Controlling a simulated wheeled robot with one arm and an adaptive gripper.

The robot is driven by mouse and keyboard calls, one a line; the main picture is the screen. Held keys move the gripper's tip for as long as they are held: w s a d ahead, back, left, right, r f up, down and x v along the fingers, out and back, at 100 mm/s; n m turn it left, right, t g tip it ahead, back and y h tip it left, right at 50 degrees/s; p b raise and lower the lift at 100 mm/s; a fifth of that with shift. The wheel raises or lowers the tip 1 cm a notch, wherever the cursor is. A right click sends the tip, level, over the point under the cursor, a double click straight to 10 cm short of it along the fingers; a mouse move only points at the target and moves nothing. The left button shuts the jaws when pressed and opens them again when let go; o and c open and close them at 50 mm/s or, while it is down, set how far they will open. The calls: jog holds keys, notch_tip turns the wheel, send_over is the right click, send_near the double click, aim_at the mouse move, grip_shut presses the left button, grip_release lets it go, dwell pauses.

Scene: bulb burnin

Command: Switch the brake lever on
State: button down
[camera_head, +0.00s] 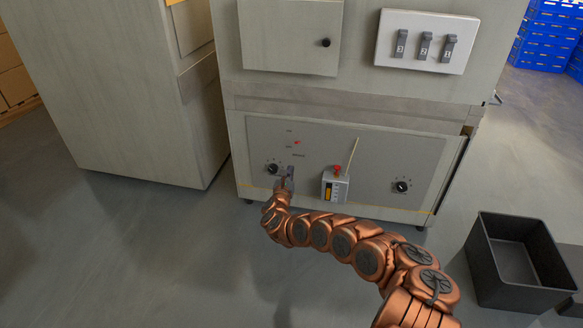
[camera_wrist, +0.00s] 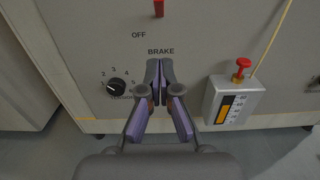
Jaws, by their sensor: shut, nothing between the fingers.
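The brake lever has a small red handle (camera_head: 297,142) on the grey front panel of the lower cabinet. In the wrist view its handle (camera_wrist: 158,8) is cut by the top edge, above the printed words OFF and BRAKE. In the head view the handle sits between two small labels, nearer the lower one. My gripper (camera_wrist: 162,65) is shut and empty, its fingertips just below the word BRAKE and apart from the lever. In the head view my gripper (camera_head: 287,172) is low in front of the panel, below the lever.
A numbered black knob (camera_wrist: 116,87) is left of my fingers. A second knob (camera_head: 402,186) is further right. A dark open bin (camera_head: 490,275) stands on the floor at right.

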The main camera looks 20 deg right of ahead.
jog(key=shift+s+a+r+p, duration=0.3)
jog(key=shift+s+a+p, duration=0.35)
jog(key=shift+s+p, duration=0.35)
jog(key=shift+w, duration=0.2)
